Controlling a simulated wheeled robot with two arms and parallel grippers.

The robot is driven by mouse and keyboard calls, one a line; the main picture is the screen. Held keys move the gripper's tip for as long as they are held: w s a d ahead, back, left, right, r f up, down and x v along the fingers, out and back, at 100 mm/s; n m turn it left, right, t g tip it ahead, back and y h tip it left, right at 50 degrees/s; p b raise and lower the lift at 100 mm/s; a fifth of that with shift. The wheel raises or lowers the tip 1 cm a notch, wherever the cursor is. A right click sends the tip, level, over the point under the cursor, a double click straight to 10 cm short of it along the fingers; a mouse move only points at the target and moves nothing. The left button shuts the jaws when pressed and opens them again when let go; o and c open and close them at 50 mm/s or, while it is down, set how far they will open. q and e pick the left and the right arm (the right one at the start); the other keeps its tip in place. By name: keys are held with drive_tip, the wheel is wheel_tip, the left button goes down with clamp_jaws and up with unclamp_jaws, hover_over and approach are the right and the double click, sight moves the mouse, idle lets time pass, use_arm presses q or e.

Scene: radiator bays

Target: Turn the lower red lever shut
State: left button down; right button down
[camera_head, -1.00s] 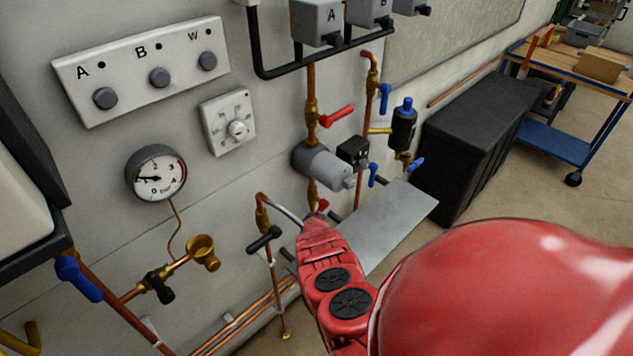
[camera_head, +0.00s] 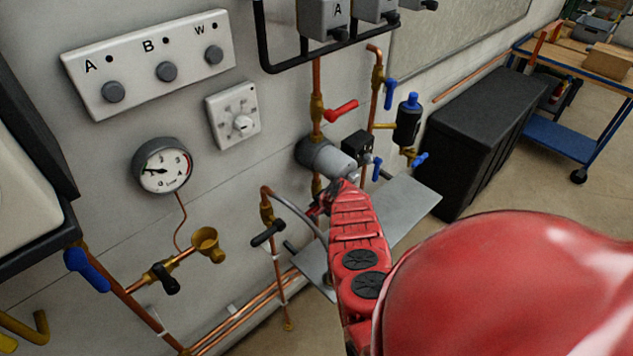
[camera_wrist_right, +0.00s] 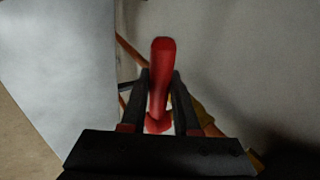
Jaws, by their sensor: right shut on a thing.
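The lower red lever (camera_wrist_right: 162,60) stands between the two dark fingers of my right gripper (camera_wrist_right: 161,102) in the right wrist view, its rounded end sticking out past them. The gripper is shut on it. In the head view, my right gripper (camera_head: 322,203) is just below the grey cylindrical pump (camera_head: 325,158), and its red wrist hides most of the lower lever and its valve. The upper red lever (camera_head: 341,111) sits on the copper pipe above the pump, pointing right and slightly up. My left gripper is not in view.
A grey metal plate (camera_head: 412,200) lies behind my right wrist. A black-handled valve (camera_head: 268,233) is close on the left. Blue-handled valves (camera_head: 377,168) stand to the right of the pump. A black box (camera_head: 475,145) is on the floor farther right.

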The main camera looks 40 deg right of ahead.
sight(317, 207)
idle(0.3)
drive_tip(key=c, duration=0.7)
unclamp_jaws()
drive_tip(key=shift+w, duration=0.1)
drive_tip(key=shift+o, duration=0.2)
drive_tip(key=p+v, duration=0.3)
drive_tip(key=p, duration=0.1)
drive_tip(key=shift+r, duration=0.3)
drive_tip(key=p+v, duration=0.1)
drive_tip(key=v, duration=0.2)
drive_tip(key=shift+s+d+f, duration=0.1)
drive_tip(key=shift+s, duration=0.15)
drive_tip(key=v, duration=1.1)
